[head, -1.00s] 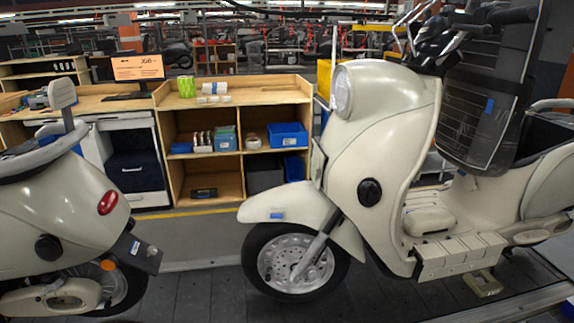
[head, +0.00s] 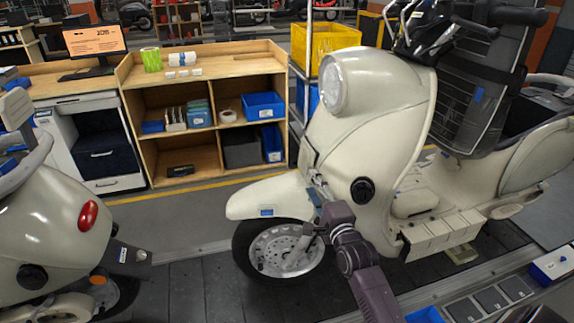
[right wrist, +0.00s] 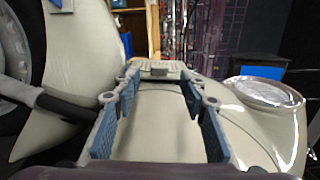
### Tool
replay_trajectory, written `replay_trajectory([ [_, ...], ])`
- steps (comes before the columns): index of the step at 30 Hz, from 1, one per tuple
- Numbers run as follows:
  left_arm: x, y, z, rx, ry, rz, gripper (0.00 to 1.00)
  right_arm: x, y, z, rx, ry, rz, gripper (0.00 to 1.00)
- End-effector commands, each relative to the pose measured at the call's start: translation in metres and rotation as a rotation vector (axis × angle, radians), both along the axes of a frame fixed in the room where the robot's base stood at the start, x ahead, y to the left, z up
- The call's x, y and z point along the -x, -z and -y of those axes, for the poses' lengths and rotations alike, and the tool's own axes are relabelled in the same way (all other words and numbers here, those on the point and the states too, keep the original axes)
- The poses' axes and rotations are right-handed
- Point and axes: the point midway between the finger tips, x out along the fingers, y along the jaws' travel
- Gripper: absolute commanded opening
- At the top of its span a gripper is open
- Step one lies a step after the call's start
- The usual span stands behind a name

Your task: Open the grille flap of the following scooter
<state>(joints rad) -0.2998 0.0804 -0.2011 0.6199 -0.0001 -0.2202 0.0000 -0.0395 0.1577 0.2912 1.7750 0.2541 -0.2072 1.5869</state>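The following scooter (head: 385,125), cream-coloured, stands upright on the right of the head view. Its grille flap (head: 308,156) is on the narrow front, below and left of the headlight, seen nearly edge-on. In the right wrist view the slatted flap (right wrist: 150,64) lies just ahead of the fingertips, with a small tab at its near edge; it looks shut. My right gripper (head: 316,184) is just below the flap in the head view. In the right wrist view my right gripper (right wrist: 160,86) is open, nothing between its blue-padded fingers; contact cannot be told. My left gripper is out of view.
The scooter's front fender (head: 268,197) and front wheel (head: 283,248) are close to my right arm. Another scooter (head: 48,232) stands at the left. A wooden shelf (head: 208,82) with bins and a yellow crate (head: 325,44) are behind. A dark floor gap separates the scooters.

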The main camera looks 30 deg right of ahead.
Motion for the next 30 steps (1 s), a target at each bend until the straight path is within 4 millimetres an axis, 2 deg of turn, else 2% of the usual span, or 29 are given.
replay_trajectory([
  [15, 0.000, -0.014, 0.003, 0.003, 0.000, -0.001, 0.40, -0.063, 0.000, 0.015, 0.002, 0.000, -0.003, 0.39],
  [21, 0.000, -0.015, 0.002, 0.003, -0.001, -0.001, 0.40, -0.072, 0.001, 0.017, 0.002, 0.000, -0.001, 0.39],
  [30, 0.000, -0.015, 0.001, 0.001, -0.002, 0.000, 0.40, -0.073, 0.002, 0.018, 0.002, 0.000, -0.003, 0.37],
])
